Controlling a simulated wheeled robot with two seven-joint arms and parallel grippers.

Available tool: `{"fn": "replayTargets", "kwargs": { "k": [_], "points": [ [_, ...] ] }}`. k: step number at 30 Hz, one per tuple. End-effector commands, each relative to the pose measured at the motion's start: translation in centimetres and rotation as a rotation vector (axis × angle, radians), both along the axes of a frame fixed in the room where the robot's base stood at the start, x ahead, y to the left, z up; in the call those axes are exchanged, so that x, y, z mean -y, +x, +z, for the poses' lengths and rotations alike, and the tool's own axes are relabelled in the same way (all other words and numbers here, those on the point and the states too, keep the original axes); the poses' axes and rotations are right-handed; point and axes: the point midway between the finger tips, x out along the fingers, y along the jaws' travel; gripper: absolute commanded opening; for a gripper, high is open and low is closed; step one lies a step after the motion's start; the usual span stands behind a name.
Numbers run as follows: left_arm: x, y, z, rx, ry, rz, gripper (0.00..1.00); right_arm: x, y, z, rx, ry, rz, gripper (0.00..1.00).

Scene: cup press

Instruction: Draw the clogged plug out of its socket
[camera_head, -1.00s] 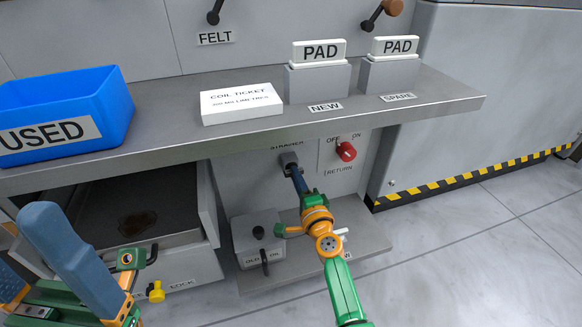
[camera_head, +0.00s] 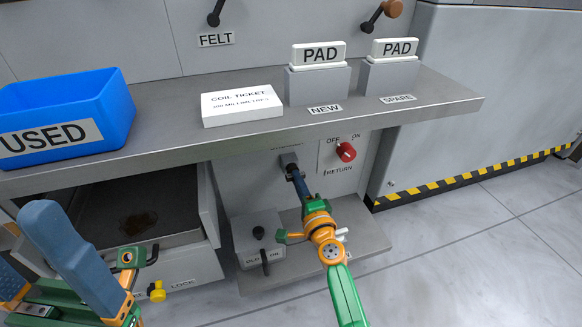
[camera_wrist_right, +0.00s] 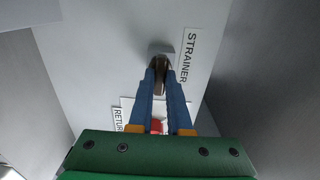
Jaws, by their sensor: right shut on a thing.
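The strainer socket (camera_head: 289,159) is a dark square fitting on the panel under the shelf. My right gripper (camera_head: 296,178) is just in front of it, with its blue fingers shut on the plug (camera_head: 292,171). A short dark piece of the plug shows between the fingertips and the socket. In the right wrist view the plug (camera_wrist_right: 158,62) is brownish, pinched between the fingertips beside the STRAINER label (camera_wrist_right: 188,58). I cannot tell how deep it sits in the socket. My left gripper (camera_head: 22,240) is at the lower left, fingers apart and empty.
A red return switch (camera_head: 346,152) is right of the socket. A grey box (camera_head: 257,236) labelled OLD OIL stands on the lower ledge. The shelf (camera_head: 160,129) overhangs, bearing a blue USED bin (camera_head: 115,110). An open drawer (camera_head: 185,266) with a yellow lock knob is at left.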

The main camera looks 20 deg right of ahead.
Motion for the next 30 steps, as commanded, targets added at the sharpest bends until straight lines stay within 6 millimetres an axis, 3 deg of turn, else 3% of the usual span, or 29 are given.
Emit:
{"fn": "replayTargets", "kwargs": {
  "k": [16,30],
  "points": [
    [0.0,0.0,1.0,0.001,0.000,0.000,0.89,0.2,-3.8,0.0,-0.001,-0.001,-0.001,0.00],
    [0.1,0.7,1.1,-0.034,0.011,0.005,0.89,0.5,-4.3,0.3,0.000,0.000,0.003,0.00]
  ]
}}
